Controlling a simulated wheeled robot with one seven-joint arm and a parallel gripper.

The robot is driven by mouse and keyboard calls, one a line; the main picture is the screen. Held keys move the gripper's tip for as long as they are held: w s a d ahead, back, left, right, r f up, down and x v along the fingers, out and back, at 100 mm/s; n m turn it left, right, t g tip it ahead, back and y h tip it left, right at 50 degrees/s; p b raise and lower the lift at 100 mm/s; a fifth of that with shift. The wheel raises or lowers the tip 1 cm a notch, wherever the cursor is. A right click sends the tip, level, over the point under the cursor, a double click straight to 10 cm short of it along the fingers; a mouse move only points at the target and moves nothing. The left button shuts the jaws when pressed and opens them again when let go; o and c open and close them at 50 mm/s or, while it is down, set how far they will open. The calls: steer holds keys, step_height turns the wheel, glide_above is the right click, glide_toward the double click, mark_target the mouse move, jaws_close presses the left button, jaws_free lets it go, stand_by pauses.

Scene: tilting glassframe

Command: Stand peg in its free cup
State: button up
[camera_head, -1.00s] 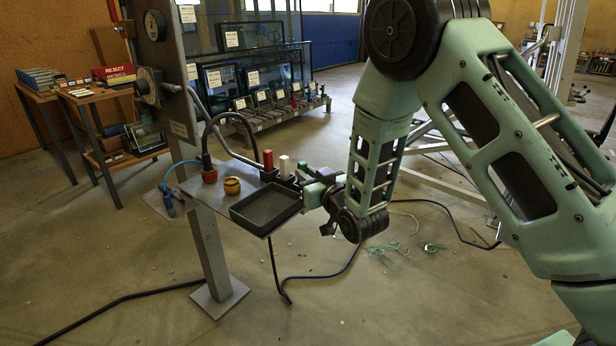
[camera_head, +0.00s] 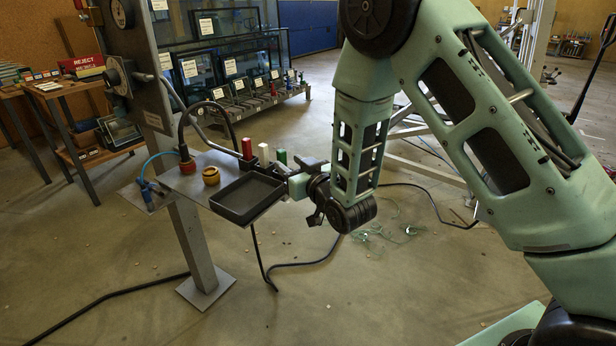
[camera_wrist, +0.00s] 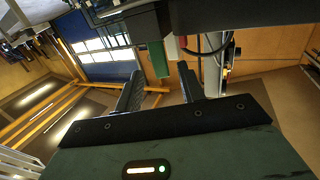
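A green peg (camera_head: 282,157) stands upright at the right end of a row, beside a white peg (camera_head: 263,152) and a red peg (camera_head: 247,148). They stand in dark cups behind the tray; the cups are mostly hidden in the head view. My gripper (camera_head: 296,182) is just right of and below the green peg. In the wrist view my gripper (camera_wrist: 162,86) has its two fingers apart, with nothing between them. The green peg (camera_wrist: 158,60) shows beyond the fingertips, apart from them, upside down in that picture.
A black empty tray (camera_head: 245,216) sits on the small metal shelf, close to my gripper. A steel post (camera_head: 198,245) carries the shelf. Floor to the right is partly clear.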

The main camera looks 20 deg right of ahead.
steer(key=p+v, duration=0.2)
steer(key=v, duration=0.8)
steer(key=s+a+n+g, duration=0.2)
steer(key=s+a+g, duration=0.8)
steer(key=s+d+r+n+g+h, duration=0.1)
steer(key=s+r+g, duration=0.1)
steer(key=s, duration=0.7)
steer(key=s+d+r+n+g+h, duration=0.1)
steer(key=s+r+n+g+h, duration=0.1)
steer(key=s+g, duration=0.3)
steer(key=s+r, duration=0.1)
steer(key=s, duration=0.3)
steer(key=shift+s, duration=0.35)
steer(key=shift+r, duration=0.1)
step_height(320, 180, up, 12)
steer(key=p, duration=1.1)
steer(key=shift+f, duration=0.25)
